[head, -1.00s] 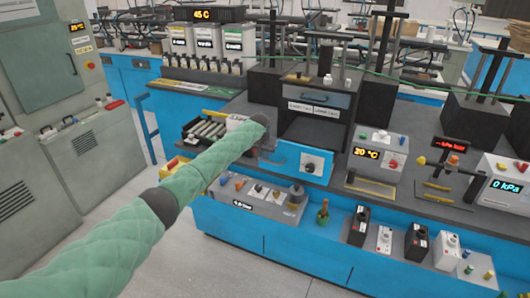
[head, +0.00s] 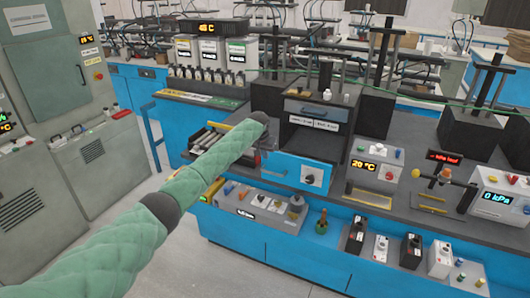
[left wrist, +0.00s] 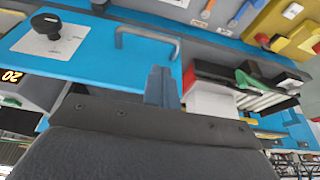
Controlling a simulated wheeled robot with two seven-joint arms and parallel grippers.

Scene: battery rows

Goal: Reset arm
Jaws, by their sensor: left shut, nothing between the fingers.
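My left arm, in a green padded sleeve, reaches in from the left in the head view. Its wrist end is in front of an open box-like chamber (head: 312,142) with a lowered blue door (head: 295,172). My left gripper (left wrist: 162,86) shows in the left wrist view as two blue-grey fingers pressed together, with nothing between them. In that view the fingers point toward the gap between the blue door panel (left wrist: 100,62) with its grey bar handle (left wrist: 147,34) and a rack of cells (left wrist: 262,100). Contact with the handle cannot be told. My right gripper is not in view.
The bench holds a 20 °C unit (head: 375,165), a 0 kPa unit (head: 497,200) and dark press stands (head: 465,126). A lower blue shelf carries a grey control box (head: 262,209) and several small black and white units. Grey cabinets (head: 90,160) stand left; open floor lies between.

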